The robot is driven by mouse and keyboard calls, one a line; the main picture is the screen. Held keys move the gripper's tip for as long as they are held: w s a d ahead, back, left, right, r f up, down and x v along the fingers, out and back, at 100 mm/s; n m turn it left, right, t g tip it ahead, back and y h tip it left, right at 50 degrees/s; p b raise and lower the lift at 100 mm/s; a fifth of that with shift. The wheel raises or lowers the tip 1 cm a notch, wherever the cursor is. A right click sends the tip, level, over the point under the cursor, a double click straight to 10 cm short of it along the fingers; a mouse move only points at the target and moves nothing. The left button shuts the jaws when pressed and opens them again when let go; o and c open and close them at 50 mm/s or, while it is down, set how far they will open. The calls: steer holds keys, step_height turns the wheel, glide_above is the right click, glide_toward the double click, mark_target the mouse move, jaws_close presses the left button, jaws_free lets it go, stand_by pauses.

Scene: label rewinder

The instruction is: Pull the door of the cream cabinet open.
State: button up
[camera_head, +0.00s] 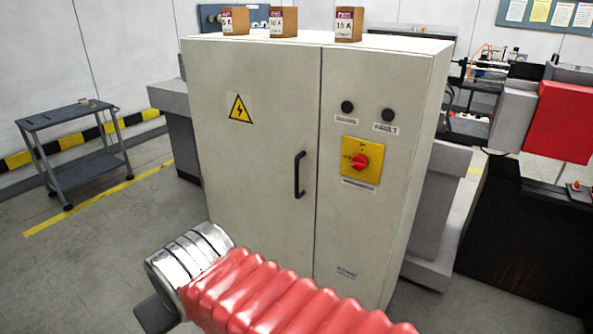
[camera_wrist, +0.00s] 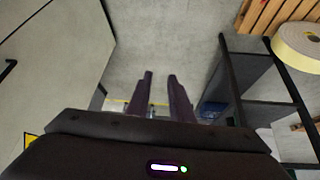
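The cream cabinet (camera_head: 385,240) stands upright in the middle of the head view. Its left door (camera_head: 250,150) looks shut, flush with the right panel, and bears a yellow warning sign (camera_head: 240,109). A black bar handle (camera_head: 299,175) is near the door's right edge. In the wrist view the cabinet door (camera_wrist: 65,50) is at the left, with the handle (camera_wrist: 8,72) at the picture's edge. My gripper (camera_wrist: 160,76) has its two fingers apart with nothing between them, clear of the handle. In the head view my arm covers the cabinet's lower front, and the fingertips are not visible.
A grey trolley (camera_head: 75,118) stands at the left. Small labelled boxes (camera_head: 283,22) sit on the cabinet top. A red and black machine (camera_head: 560,120) is at the right. The wrist view shows a dark rack (camera_wrist: 240,75) and a pale roll (camera_wrist: 298,45).

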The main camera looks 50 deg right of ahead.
steer(key=w+d+r+m+t+h, duration=0.1)
steer(key=w+d+m+t+h, duration=0.15)
steer(key=w+d, duration=0.8)
steer(key=m+t+h, duration=0.3)
steer(key=t+h, duration=0.3)
steer(key=t, duration=0.1)
glide_toward(298, 171)
steer(key=v, duration=0.3)
steer(key=shift+s+d+r+n+y, duration=0.1)
steer(key=shift+d+r+n+y, duration=0.15)
steer(key=shift+r, duration=0.1)
steer(key=x, duration=1.4)
steer(key=shift+a+f, duration=0.1)
steer(key=shift+a, duration=0.05)
steer(key=shift+c, duration=0.6)
